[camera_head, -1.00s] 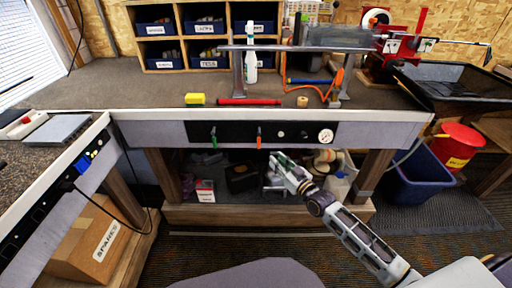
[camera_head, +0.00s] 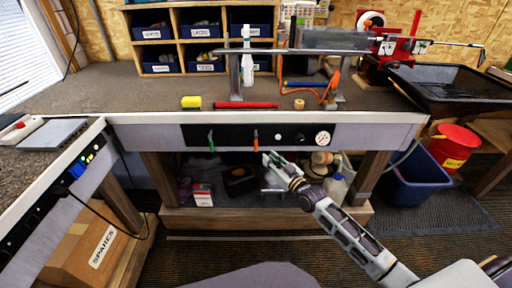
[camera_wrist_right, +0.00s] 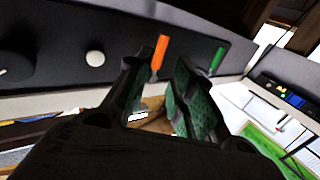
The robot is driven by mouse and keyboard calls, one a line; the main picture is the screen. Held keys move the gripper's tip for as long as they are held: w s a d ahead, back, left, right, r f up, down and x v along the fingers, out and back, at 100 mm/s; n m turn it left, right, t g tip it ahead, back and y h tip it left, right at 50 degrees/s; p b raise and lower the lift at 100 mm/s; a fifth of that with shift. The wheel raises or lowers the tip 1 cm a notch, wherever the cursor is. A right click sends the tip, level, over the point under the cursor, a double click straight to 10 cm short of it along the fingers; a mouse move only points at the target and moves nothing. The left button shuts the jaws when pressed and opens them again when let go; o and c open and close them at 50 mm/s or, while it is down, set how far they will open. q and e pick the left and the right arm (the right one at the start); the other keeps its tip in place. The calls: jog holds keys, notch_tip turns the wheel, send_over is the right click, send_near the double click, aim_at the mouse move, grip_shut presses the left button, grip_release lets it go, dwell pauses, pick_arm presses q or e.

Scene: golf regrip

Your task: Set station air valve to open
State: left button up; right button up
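A black control panel (camera_head: 290,137) runs along the front of the workbench. It carries an orange lever (camera_head: 256,139) and a green lever (camera_head: 210,141), both pointing roughly up and down. I cannot read which one is the air valve. My right gripper (camera_head: 269,157) is just below and right of the orange lever. In the right wrist view my right gripper (camera_wrist_right: 161,68) has its green-padded fingers apart with nothing between them. The orange lever (camera_wrist_right: 160,52) shows just beyond the fingertips, and the green lever (camera_wrist_right: 217,61) is farther right. My left gripper is out of view.

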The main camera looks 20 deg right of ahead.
aim_at(256, 146)
jog(key=shift+b+x, duration=0.9)
jog(key=shift+x, duration=4.45)
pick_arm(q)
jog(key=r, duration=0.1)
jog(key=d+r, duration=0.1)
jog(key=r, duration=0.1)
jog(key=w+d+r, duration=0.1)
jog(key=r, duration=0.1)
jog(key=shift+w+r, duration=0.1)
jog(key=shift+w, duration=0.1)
pick_arm(e)
grip_shut()
